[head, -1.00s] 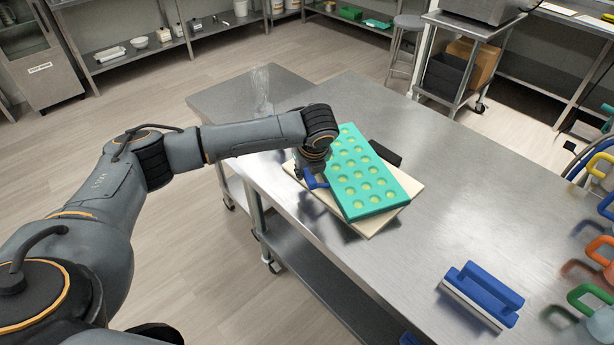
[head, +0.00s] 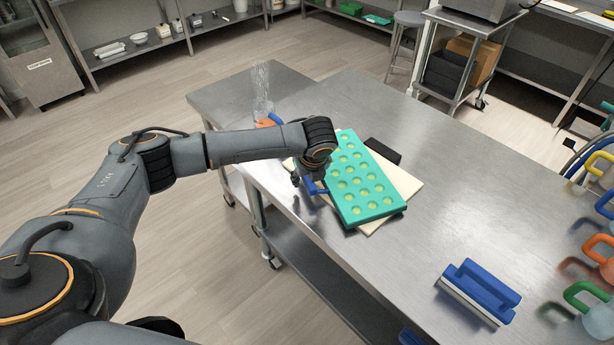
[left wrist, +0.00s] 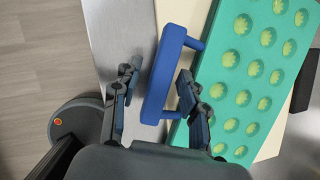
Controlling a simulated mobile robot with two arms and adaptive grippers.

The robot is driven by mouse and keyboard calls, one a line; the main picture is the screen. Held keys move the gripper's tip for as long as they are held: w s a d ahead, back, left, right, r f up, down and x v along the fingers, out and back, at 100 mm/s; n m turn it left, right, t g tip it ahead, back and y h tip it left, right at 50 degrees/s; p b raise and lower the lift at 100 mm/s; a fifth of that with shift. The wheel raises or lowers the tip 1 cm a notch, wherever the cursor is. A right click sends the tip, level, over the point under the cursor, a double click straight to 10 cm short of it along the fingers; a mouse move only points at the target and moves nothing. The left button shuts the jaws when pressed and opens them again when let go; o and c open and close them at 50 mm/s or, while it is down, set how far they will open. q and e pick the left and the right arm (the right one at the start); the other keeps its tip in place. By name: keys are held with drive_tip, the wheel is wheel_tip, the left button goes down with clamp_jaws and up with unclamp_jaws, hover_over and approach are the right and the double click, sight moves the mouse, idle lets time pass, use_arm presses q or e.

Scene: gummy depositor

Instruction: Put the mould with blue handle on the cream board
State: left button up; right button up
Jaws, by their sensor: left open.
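The mould with blue handle is a teal tray (head: 361,184) with several round cavities. It lies on the cream board (head: 405,182), a little askew to it, with board showing at its edges. Its blue handle (left wrist: 164,75) sticks out on the left side and also shows in the head view (head: 313,187). My left gripper (left wrist: 160,95) is open, its two fingers on either side of the handle and apart from it in the left wrist view. In the head view my wrist hides part of the board and handle. My right gripper is not in view.
A blue-handled scraper or brush (head: 480,291) lies on the steel table (head: 440,230) at front right. Several coloured-handled tools stand at the right edge. A black item (head: 384,152) lies beside the mould. The table's middle is clear.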

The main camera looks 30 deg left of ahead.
use_arm(q)
drive_tip(key=b+v, duration=0.1)
drive_tip(key=v, duration=1.1)
drive_tip(key=shift+r, duration=0.15)
